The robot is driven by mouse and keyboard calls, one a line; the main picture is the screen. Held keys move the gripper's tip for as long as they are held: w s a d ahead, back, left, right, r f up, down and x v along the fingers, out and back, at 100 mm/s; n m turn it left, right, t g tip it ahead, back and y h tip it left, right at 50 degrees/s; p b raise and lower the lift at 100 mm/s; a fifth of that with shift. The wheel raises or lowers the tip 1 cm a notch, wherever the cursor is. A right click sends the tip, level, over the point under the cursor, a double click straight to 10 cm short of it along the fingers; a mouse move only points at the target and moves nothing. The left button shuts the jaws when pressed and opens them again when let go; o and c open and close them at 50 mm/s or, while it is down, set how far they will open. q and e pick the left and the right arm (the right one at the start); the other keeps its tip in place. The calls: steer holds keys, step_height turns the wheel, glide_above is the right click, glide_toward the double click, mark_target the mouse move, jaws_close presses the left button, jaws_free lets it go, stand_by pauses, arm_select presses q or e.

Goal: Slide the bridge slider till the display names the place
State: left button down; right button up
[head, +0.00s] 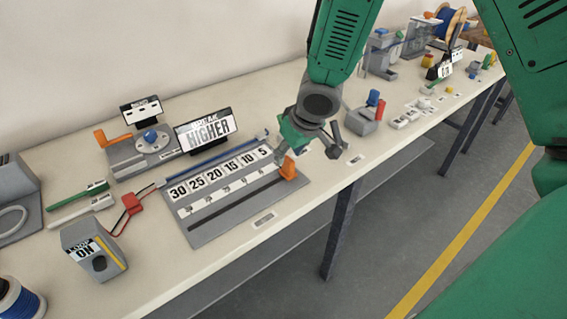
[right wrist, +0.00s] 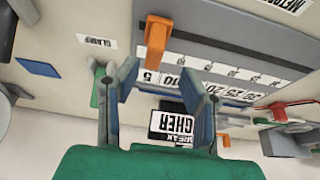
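The orange bridge slider (head: 288,168) stands at the "5" end of the scale board (head: 235,215), marked 30 down to 5. It also shows in the right wrist view (right wrist: 157,38). The dark display (head: 206,130) behind the board reads "HIGHER" in large letters; its smaller top line is unclear. It shows upside down and partly covered in the right wrist view (right wrist: 172,124). My right gripper (head: 308,150) is open above the slider's end of the board. In the right wrist view its fingers (right wrist: 158,70) are apart, with the slider between and beyond their tips.
A grey box marked "LOOP ON" (head: 93,252) stands front left, with red leads (head: 128,208) near the board. A dial unit (head: 143,150) with an orange handle stands behind. A grey block (head: 363,120) with red and blue parts stands right of the gripper.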

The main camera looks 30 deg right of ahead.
mark_target(287, 160)
steer(key=f, duration=0.2)
steer(key=w+d+f, duration=0.1)
steer(key=shift+w+f, duration=0.1)
steer(key=shift+f, duration=0.2)
steer(key=shift+w+d+f, duration=0.15)
steer(key=shift+f, duration=0.2)
steer(key=shift+a+r, duration=0.1)
steer(key=shift+a, duration=0.2)
steer(key=shift+c, duration=0.4)
steer(key=shift+a, duration=0.15)
steer(key=c, duration=0.7)
steer(key=shift+a, duration=0.1)
jaws_close()
